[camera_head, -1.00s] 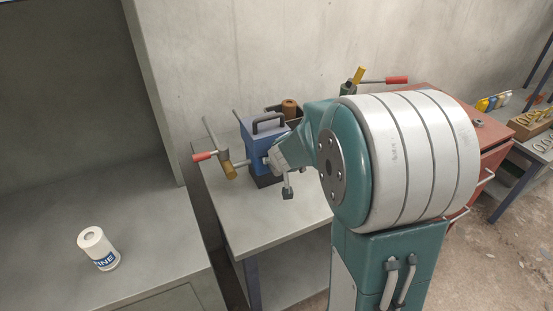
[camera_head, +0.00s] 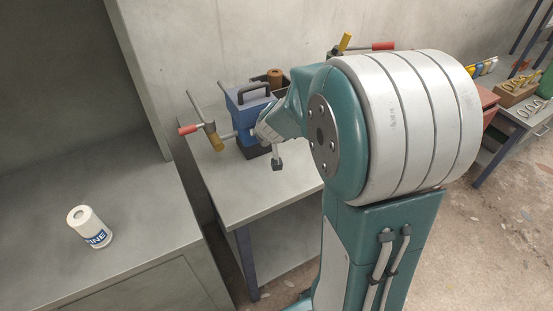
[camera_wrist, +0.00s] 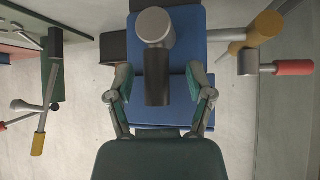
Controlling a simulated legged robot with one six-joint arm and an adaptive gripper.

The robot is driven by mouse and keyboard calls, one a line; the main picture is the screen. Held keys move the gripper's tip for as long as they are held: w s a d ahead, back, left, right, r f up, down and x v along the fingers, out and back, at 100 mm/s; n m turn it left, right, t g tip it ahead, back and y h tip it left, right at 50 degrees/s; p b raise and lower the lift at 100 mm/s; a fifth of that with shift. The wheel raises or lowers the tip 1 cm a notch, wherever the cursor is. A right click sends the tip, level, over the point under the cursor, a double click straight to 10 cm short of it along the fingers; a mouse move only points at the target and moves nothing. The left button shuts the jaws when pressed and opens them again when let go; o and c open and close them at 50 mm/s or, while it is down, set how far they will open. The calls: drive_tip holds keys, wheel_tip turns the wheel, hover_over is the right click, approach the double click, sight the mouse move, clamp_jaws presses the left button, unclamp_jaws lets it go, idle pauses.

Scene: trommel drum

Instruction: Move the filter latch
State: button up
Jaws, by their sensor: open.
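A blue box-shaped unit (camera_head: 243,113) with a black top handle stands on the grey workbench. In the wrist view, its blue face (camera_wrist: 185,30) carries a round grey knob with a black cylindrical grip (camera_wrist: 157,78), which could be the filter latch. My gripper (camera_wrist: 159,88) is open, with one finger on each side of the black grip and a visible gap on both sides. In the head view, my gripper (camera_head: 268,140) is at the right front of the blue unit, and my arm hides part of that side. Contact cannot be told.
A red-and-yellow-handled lever (camera_head: 208,130) projects left of the blue unit. It also appears at right in the wrist view (camera_wrist: 265,60). A green unit with levers (camera_wrist: 50,75) is at left there. A white canister (camera_head: 90,227) stands on the left bench.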

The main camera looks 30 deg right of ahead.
drive_tip(key=s+a, duration=0.2)
drive_tip(key=s, duration=0.9)
drive_tip(key=shift+s+a, duration=0.15)
drive_tip(key=shift+a, duration=0.05)
drive_tip(key=shift+r, duration=0.1)
idle(0.8)
drive_tip(key=s+a+r+n+y, duration=0.3)
drive_tip(key=a+r+y, duration=0.2)
drive_tip(key=a+r, duration=0.45)
drive_tip(key=s+g+h, duration=0.3)
drive_tip(key=s, duration=0.9)
drive_tip(key=shift+m, duration=0.4)
